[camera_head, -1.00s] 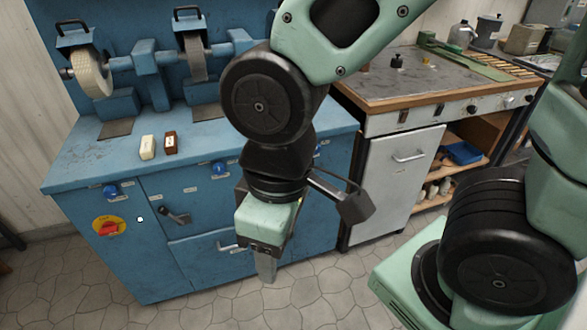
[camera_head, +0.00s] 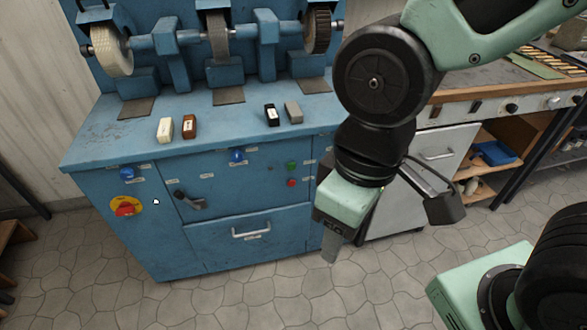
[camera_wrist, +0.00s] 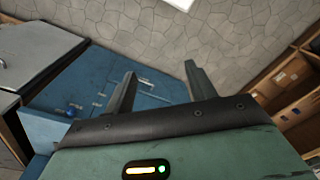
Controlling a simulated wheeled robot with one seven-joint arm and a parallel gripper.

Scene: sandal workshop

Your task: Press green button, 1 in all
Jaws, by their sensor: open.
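The green button (camera_head: 292,166) is a small round button on the front of the blue machine cabinet (camera_head: 255,218), just above a red button (camera_head: 291,183). My gripper (camera_head: 331,250) hangs to the right of the buttons and lower, apart from them, pointing down in front of the cabinet's right edge. In the wrist view my gripper (camera_wrist: 158,88) shows two fingers spread apart with nothing between them. The blue cabinet (camera_wrist: 75,82) lies behind and left of the fingers there. I cannot make out the green button in the wrist view.
A lever handle (camera_head: 190,200), a drawer handle (camera_head: 251,231), blue knobs (camera_head: 237,156) and a red-yellow switch (camera_head: 126,207) stick out from the cabinet. Grinding wheels (camera_head: 218,38) and small blocks (camera_head: 189,127) are on top. The tiled floor (camera_head: 215,300) in front is clear.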

